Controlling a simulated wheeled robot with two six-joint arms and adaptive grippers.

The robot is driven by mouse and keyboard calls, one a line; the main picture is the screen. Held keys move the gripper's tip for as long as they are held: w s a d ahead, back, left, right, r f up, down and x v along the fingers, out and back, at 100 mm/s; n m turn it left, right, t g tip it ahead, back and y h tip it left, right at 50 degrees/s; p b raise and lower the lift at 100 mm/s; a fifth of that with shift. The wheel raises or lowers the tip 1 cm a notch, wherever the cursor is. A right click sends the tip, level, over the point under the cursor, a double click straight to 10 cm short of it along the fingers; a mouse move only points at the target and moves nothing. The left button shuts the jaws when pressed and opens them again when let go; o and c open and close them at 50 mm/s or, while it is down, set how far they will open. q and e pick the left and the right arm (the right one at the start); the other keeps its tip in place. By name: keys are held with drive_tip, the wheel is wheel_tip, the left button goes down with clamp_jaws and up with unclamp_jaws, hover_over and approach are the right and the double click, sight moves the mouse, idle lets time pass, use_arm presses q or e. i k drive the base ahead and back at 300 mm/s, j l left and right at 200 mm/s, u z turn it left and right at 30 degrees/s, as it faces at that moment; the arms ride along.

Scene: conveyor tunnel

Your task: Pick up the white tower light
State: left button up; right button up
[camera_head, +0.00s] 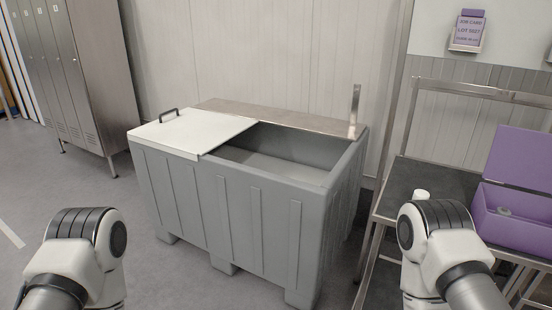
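A small white cylindrical thing (421,194) shows at the dark-topped metal bench on the right, just above my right arm. Most of it is hidden behind that arm, so I cannot tell whether it is the white tower light. No other thing in view looks like a tower light. My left arm comes in at the lower left and my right arm at the lower right. Both show only their joints and links. Neither gripper is in view.
A grey ribbed bin (255,215) stands in the middle, partly covered by a white lid (190,133). An open purple box (515,218) sits on the bench (408,178). Metal lockers (85,75) stand at the back left. The floor (165,270) at left is clear.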

sight(419, 194)
drive_tip(key=z, duration=1)
